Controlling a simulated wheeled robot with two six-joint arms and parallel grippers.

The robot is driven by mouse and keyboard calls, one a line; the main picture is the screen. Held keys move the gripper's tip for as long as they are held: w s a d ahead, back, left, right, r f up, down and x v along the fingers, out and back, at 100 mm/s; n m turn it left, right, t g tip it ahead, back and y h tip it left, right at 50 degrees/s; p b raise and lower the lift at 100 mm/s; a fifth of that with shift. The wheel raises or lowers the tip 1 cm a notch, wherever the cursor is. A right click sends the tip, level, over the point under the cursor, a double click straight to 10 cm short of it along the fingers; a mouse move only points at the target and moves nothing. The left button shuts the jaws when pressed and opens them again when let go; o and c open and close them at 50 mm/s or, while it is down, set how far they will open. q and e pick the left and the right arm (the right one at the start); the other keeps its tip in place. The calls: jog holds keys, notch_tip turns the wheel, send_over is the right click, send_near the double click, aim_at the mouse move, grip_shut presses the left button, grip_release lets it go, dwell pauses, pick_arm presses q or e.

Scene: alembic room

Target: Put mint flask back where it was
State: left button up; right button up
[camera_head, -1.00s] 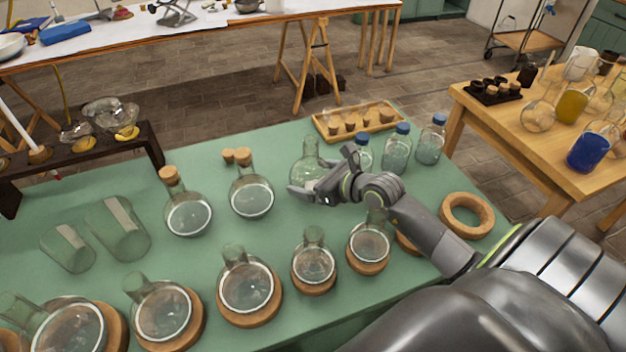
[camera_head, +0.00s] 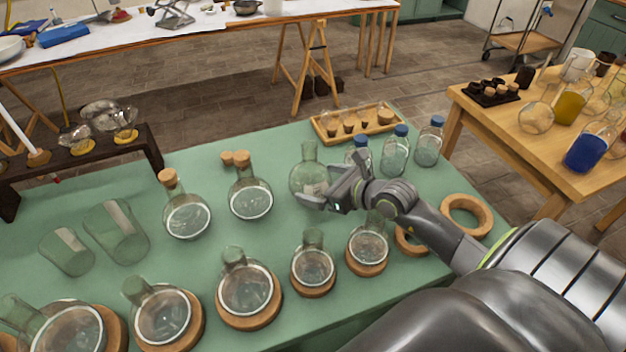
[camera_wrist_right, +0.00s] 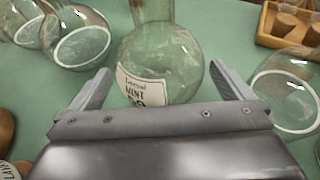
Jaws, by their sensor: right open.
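The mint flask (camera_head: 308,174) is a round-bottomed clear green flask standing upright on the green table top, in front of the wooden tray. In the right wrist view the mint flask (camera_wrist_right: 160,60) shows a white label reading "MINT". My right gripper (camera_head: 328,184) is open at the near side of the flask. In the right wrist view its fingers (camera_wrist_right: 160,75) lie to either side of the flask's lower body, with no clear contact. An empty cork ring (camera_head: 467,215) lies at the table's right. A second ring (camera_head: 411,240) is partly hidden by my right arm.
Several flasks sit on cork rings along the near edge, such as this one (camera_head: 313,267). Two corked flasks (camera_head: 250,199) stand left of the mint flask. Blue-capped bottles (camera_head: 396,155) stand close at right. A tray (camera_head: 356,122) lies behind. Tilted beakers (camera_head: 117,230) are at left.

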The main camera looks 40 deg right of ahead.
jog(key=shift+v, duration=2.15)
